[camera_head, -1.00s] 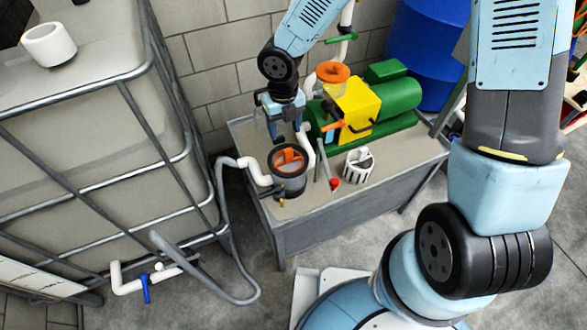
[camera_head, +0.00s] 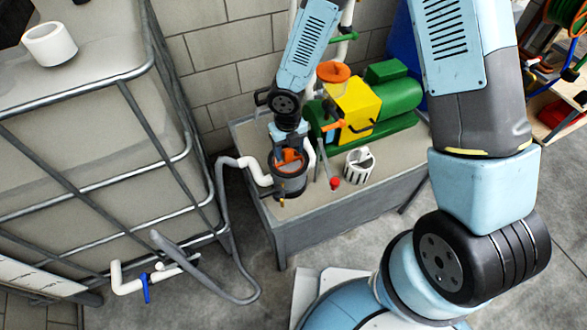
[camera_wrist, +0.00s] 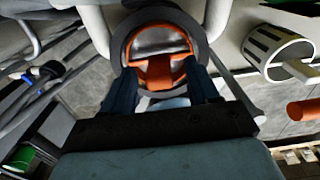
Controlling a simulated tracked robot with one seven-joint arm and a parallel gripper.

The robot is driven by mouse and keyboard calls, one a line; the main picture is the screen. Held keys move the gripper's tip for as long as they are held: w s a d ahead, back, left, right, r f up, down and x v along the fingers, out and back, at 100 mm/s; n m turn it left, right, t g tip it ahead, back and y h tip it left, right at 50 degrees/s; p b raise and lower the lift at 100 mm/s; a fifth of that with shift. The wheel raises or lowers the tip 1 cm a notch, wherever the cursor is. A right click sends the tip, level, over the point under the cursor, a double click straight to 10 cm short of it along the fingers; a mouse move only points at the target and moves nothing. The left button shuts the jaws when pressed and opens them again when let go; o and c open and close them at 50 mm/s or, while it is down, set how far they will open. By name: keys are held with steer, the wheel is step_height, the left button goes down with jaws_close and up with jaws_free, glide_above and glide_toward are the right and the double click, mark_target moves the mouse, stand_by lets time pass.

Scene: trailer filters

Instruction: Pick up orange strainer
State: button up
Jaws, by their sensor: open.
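The orange strainer (camera_wrist: 158,42) sits inside a round dark housing (camera_wrist: 205,55) on the grey bench. In the wrist view it shows as an orange ring with a crossbar and a central tab. My gripper (camera_wrist: 162,78) is open, with its two dark fingers pointing down over the strainer, one on each side of the tab. I cannot tell whether the fingers touch it. In the head view my gripper is right above the housing, and only a part of the strainer (camera_head: 289,158) shows below the wrist.
A white slotted basket (camera_head: 359,167) stands on the bench (camera_head: 310,212) right of the housing. A yellow and green pump (camera_head: 358,110) is behind. White pipes (camera_head: 256,172) join the housing at left, near a caged tank (camera_head: 90,130).

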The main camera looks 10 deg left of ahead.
mark_target(289, 165)
steer(key=shift+f, duration=1.15)
jaws_close()
